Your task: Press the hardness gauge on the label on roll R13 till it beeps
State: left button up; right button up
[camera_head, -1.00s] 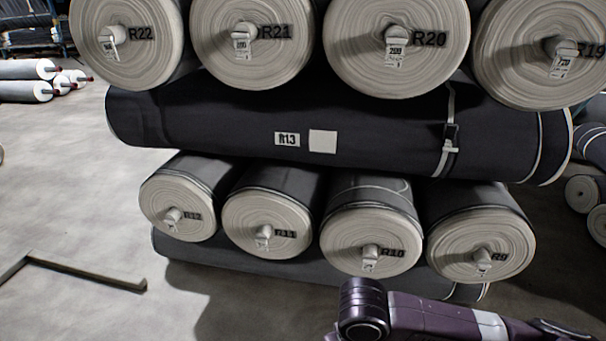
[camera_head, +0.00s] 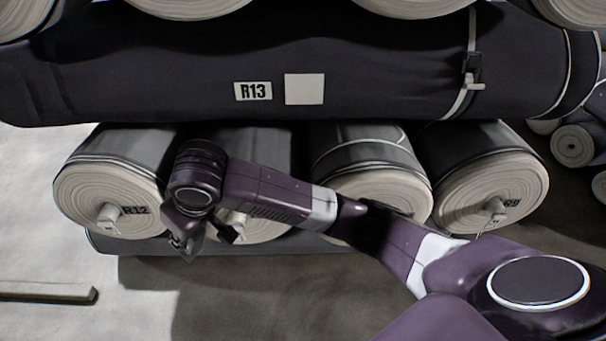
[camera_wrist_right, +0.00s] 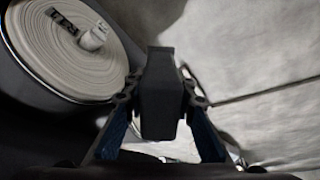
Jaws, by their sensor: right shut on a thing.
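Roll R13 (camera_head: 380,75) is a dark roll lying crosswise in the stack. It bears a printed R13 tag (camera_head: 253,91) and, just right of it, a blank pale square label (camera_head: 304,89). My right gripper (camera_head: 186,243) hangs low in front of the lower rolls, below and left of the label and apart from it. In the right wrist view it is shut on a dark, blocky thing, the hardness gauge (camera_wrist_right: 162,95), held between the two fingers. The gauge's face and tip cannot be made out. My left gripper is not in view.
Lower rolls stand end-on under R13, including R12 (camera_head: 105,200) and R9 (camera_head: 492,195); my arm hides parts of the middle ones. More roll ends overhang R13 above. A strap with a buckle (camera_head: 470,65) circles R13 at right. Floor (camera_head: 140,300) is open at lower left.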

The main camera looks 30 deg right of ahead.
jog(key=w+d+r+t+y+b, duration=0.2)
jog(key=w+d+r+t+b, duration=0.1)
jog(key=w+d+t+b, duration=0.4)
jog(key=w+d+r+t+y+b, duration=0.25)
jog(key=w+d+t+b, duration=0.2)
jog(key=w, duration=0.35)
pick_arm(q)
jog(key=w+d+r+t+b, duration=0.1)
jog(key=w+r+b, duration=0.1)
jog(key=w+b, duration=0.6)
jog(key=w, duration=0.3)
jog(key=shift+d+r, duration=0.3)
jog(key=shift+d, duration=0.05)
pick_arm(e)
jog(key=s+d+f+m+t+h, duration=0.1)
jog(key=d+f+m+h, duration=0.2)
jog(key=d+h, duration=0.3)
jog(key=s+d+f+m+t+h, duration=0.1)
jog(key=d+f+m+h, duration=0.3)
jog(key=d+h, duration=0.3)
jog(key=s+d+f+m+t+h, duration=0.2)
jog(key=d+h, duration=0.4)
jog(key=d, duration=0.5)
jog(key=shift+d+f+m, duration=0.35)
jog(key=shift+f+m, duration=0.4)
jog(key=shift+m, duration=0.25)
